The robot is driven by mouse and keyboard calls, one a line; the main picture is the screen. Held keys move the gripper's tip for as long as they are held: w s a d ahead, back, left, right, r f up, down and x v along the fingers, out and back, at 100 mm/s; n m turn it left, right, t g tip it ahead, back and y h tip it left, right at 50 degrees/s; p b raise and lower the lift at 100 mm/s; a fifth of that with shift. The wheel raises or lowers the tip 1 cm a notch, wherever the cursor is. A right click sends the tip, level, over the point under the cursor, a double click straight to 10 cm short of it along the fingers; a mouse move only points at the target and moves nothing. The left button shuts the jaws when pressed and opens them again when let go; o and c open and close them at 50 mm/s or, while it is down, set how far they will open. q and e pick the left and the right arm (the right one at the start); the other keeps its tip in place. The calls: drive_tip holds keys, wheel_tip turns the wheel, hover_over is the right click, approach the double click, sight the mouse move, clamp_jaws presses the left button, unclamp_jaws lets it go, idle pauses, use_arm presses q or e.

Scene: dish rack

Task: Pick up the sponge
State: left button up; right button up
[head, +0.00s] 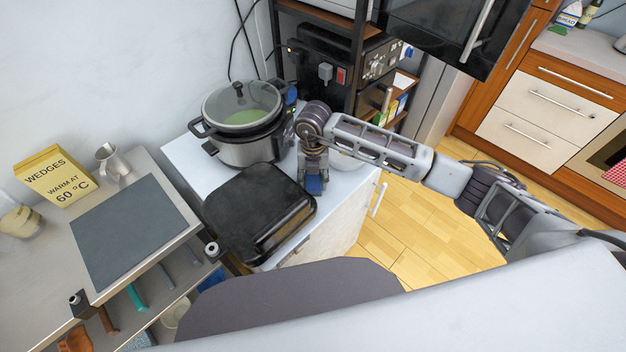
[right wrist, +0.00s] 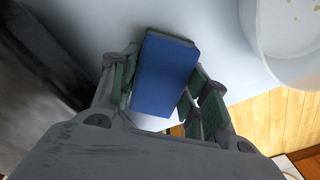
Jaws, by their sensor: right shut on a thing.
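The sponge is a small block with a blue broad face and a green layer along its edge; it lies between my right fingers in the right wrist view (right wrist: 166,76). My right gripper (head: 314,180) points down over the white counter, between the black roasting pan and the white bowl. It is shut on the sponge, with a finger on either side. In the head view a blue bit of the sponge (head: 315,185) shows at the fingertips. I cannot tell whether the sponge touches the counter. My left gripper does not show.
A black roasting pan (head: 258,212) stands left of the gripper. A pot with a glass lid (head: 243,123) stands behind it. A white bowl (right wrist: 292,45) is close on the right, partly hidden by my arm in the head view. The counter's right edge (head: 372,185) drops to wooden floor.

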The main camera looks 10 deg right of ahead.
sight(313, 178)
drive_tip(key=shift+r, duration=0.4)
wheel_tip(313, 178, up, 8)
drive_tip(key=shift+f+b, duration=0.2)
drive_tip(key=shift+b, duration=0.25)
drive_tip(key=shift+r, duration=0.75)
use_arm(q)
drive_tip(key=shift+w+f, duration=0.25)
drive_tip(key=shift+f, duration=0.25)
use_arm(e)
drive_tip(key=shift+r, duration=0.1)
